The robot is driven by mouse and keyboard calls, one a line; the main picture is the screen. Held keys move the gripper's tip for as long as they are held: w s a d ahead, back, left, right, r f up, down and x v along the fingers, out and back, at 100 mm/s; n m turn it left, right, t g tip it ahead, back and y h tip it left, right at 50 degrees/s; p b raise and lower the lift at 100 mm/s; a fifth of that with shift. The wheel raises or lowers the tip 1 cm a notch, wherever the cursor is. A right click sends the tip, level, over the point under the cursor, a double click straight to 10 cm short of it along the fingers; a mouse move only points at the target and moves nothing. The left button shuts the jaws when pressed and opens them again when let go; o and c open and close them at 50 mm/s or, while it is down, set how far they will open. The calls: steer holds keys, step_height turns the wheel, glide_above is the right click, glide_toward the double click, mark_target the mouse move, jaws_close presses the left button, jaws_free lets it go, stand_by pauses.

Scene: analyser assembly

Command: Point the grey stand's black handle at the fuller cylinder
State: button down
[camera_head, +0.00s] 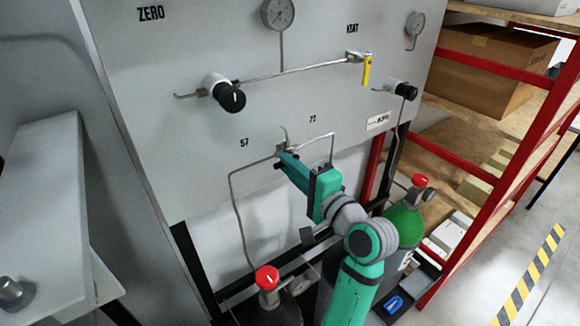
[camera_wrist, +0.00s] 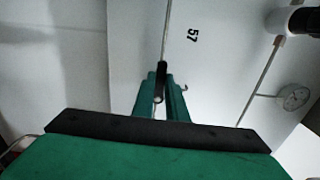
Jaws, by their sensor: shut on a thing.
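The grey stand is a tall grey panel (camera_head: 180,130) with pipes on its front. A small valve sits low on it, between the printed labels 57 (camera_head: 244,142) and 72 (camera_head: 312,118), with a pipe leading off each side. My gripper (camera_head: 284,158) reaches it from the lower right. In the wrist view its teal fingers are shut on the black handle (camera_wrist: 161,78). The head view mostly hides the handle behind the fingers. A dark cylinder with a red knob (camera_head: 267,277) stands at lower left. A green cylinder (camera_head: 405,222) with a red knob stands right of my arm.
Above are a black knob (camera_head: 231,97), a yellow lever (camera_head: 366,70), a round gauge (camera_head: 279,14) and another black knob (camera_head: 406,91). A red-framed shelf (camera_head: 470,160) with boxes stands at right. A grey cabinet (camera_head: 45,210) is at left. Open floor lies at far right.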

steer(key=c, duration=1.8)
jaws_free()
steer(key=shift+o, duration=0.2)
steer(key=shift+s+d, duration=0.1)
steer(key=v, duration=1)
steer(key=shift+s+d, duration=0.15)
steer(key=shift+s, duration=0.1)
